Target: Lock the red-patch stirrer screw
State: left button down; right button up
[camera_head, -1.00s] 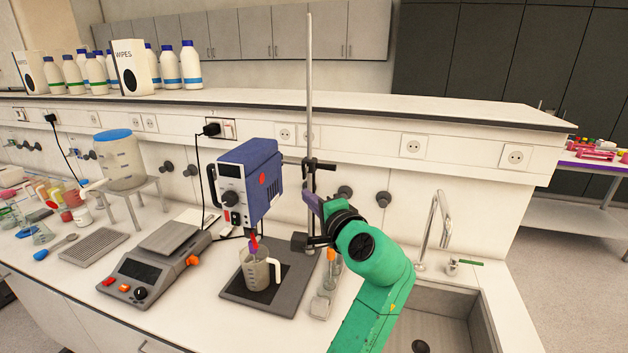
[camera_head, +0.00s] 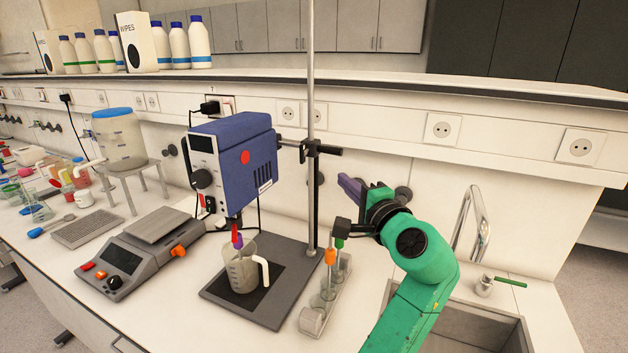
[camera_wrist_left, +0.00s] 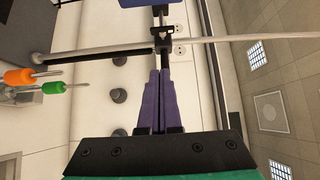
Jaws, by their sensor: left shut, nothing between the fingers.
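The blue stirrer (camera_head: 235,165) with a round red patch (camera_head: 245,157) hangs on a metal stand rod (camera_head: 311,90). A black clamp with a dark screw knob (camera_head: 330,151) joins it to the rod. The stirrer's shaft reaches into a beaker (camera_head: 243,272). My left gripper (camera_head: 346,184), with purple fingers and a green arm, is shut and empty, right of the rod and a little below the clamp. In the left wrist view the shut fingers (camera_wrist_left: 159,74) point toward the clamp (camera_wrist_left: 162,44); contact cannot be told. My right gripper is out of view.
A rack with orange- and green-handled tools (camera_head: 330,257) stands right of the stand base, close under my left arm. A balance (camera_head: 146,257) stands left of the stand. The sink and its tap (camera_head: 470,226) are at the right.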

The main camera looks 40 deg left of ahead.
pick_arm(q)
jog(key=p, duration=0.6)
send_near(305, 158)
jog(key=w+a, duration=0.1)
jog(key=w, duration=0.3)
jog(key=a+p, duration=0.1)
jog(key=a, duration=0.1)
jog(key=s+a, duration=0.1)
jog(key=a, duration=0.1)
jog(key=shift+a+p, duration=0.15)
jog(key=shift+p, duration=0.2)
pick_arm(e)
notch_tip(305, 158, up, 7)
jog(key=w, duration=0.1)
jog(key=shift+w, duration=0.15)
pick_arm(q)
jog(key=shift+w+f, duration=0.15)
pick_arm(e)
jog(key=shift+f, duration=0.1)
